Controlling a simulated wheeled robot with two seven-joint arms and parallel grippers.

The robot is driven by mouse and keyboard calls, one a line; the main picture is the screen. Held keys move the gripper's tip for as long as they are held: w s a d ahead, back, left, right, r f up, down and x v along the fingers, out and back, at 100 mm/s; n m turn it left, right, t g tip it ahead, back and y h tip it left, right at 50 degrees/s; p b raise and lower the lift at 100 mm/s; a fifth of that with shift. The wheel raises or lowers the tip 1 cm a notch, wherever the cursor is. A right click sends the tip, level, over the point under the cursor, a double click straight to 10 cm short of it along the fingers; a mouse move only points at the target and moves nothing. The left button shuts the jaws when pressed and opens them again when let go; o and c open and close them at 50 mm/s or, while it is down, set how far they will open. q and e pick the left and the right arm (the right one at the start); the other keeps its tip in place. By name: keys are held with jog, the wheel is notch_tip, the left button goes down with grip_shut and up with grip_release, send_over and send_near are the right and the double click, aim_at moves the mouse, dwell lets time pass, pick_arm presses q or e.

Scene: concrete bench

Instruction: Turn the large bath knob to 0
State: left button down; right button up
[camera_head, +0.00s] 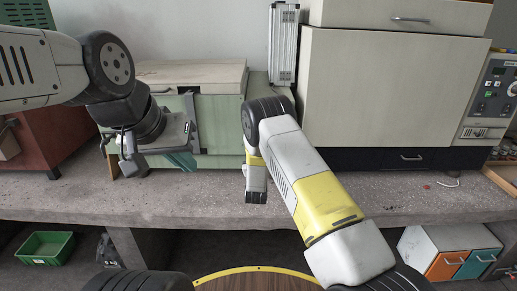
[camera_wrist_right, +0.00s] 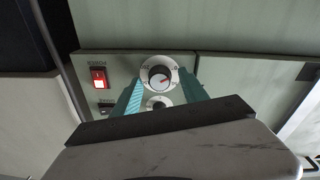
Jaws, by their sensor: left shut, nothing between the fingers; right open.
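The large bath knob (camera_wrist_right: 159,75) shows in the right wrist view as a round dial with a white rim, a dark ring and a pale cap. A small red mark sits right of its centre; I cannot read the figure there. My right gripper (camera_wrist_right: 161,96) is open, its teal fingers on either side below the knob; I cannot tell whether they touch it. In the head view the right gripper and the knob are hidden. The pale green bath (camera_head: 222,130) stands on the bench. My left gripper (camera_head: 182,161) is shut and empty in front of the bath.
A smaller knob (camera_wrist_right: 158,102) sits below the large one, partly covered. A red power switch (camera_wrist_right: 98,78) is to its left. A large cabinet (camera_head: 380,90) and a control unit (camera_head: 492,95) stand to the right. The bench front (camera_head: 420,195) is mostly clear.

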jog(key=s, duration=0.7)
jog(key=shift+s+a+f, duration=0.15)
jog(key=shift+s+f, duration=0.1)
jog(key=shift+s, duration=0.15)
jog(key=s+d+r+m+g+y, duration=0.1)
jog(key=s+d+r+g, duration=0.1)
jog(key=r, duration=0.5)
jog(key=s+d+r+m+g+y, duration=0.1)
jog(key=s+d+r+g, duration=0.1)
jog(key=r, duration=0.6)
jog(key=s+d+r+m+g+y, duration=0.1)
jog(key=s+d+r+g, duration=0.15)
jog(key=r, duration=0.45)
jog(key=s+d+r+g, duration=0.1)
jog(key=s+d+g, duration=0.1)
jog(key=s, duration=0.9)
jog(key=s+d+r+g, duration=0.2)
jog(key=s+d, duration=0.1)
jog(key=s, duration=0.8)
jog(key=s+d+r+n+g, duration=0.1)
jog(key=s+d+r+g, duration=0.1)
jog(key=s, duration=0.9)
jog(key=shift+d+r, duration=0.2)
jog(key=shift+d, duration=0.45)
